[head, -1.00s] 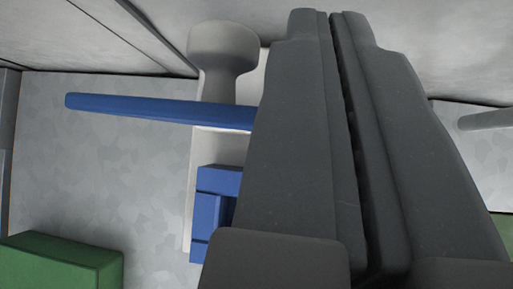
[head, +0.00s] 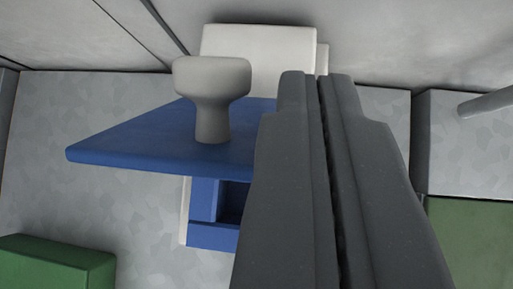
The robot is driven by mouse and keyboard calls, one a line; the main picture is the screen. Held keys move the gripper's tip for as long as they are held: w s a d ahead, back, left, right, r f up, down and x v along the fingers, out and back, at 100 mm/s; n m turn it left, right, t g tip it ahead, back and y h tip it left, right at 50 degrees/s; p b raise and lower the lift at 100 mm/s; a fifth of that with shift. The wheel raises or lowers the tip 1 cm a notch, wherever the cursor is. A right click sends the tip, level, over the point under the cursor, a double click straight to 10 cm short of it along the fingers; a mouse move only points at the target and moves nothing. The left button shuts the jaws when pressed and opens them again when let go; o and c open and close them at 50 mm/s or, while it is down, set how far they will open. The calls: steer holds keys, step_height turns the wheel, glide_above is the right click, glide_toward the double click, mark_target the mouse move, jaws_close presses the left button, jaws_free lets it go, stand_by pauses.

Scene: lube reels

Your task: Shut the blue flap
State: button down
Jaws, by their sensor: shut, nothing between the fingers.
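The blue flap (head: 150,143) sticks out from a white panel, with its broad face in view. A grey knob (head: 212,100) stands on that face. Below the flap is a blue frame (head: 204,200) with a dark opening, partly covered by my gripper. The flap stands away from this frame. My gripper (head: 318,76) is shut and empty, its fingers overlapping the right part of the flap in the picture. I cannot tell whether they touch the flap.
A white plate (head: 256,45) is behind the knob. A green block (head: 60,264) is at lower left and another green surface (head: 466,240) at lower right. A grey bar (head: 487,103) is at far right. The grey wall left of the flap is bare.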

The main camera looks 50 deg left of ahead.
steer(key=shift+g, duration=0.3)
steer(key=s+f, duration=0.1)
steer(key=f, duration=0.1)
steer(key=s+d+f+b, duration=0.1)
steer(key=shift+s+f, duration=0.1)
steer(key=shift+f, duration=0.25)
steer(key=shift+s+r+b, duration=0.1)
steer(key=shift+s+b, duration=0.1)
steer(key=shift+b, duration=0.15)
steer(key=shift+w+a+r, duration=0.1)
steer(key=shift+w+r, duration=0.05)
steer(key=shift+r, duration=0.3)
step_height(320, 180, up, 7)
steer(key=s+p, duration=0.1)
steer(key=s, duration=0.2)
steer(key=shift+a, duration=0.35)
steer(key=shift+f, duration=0.1)
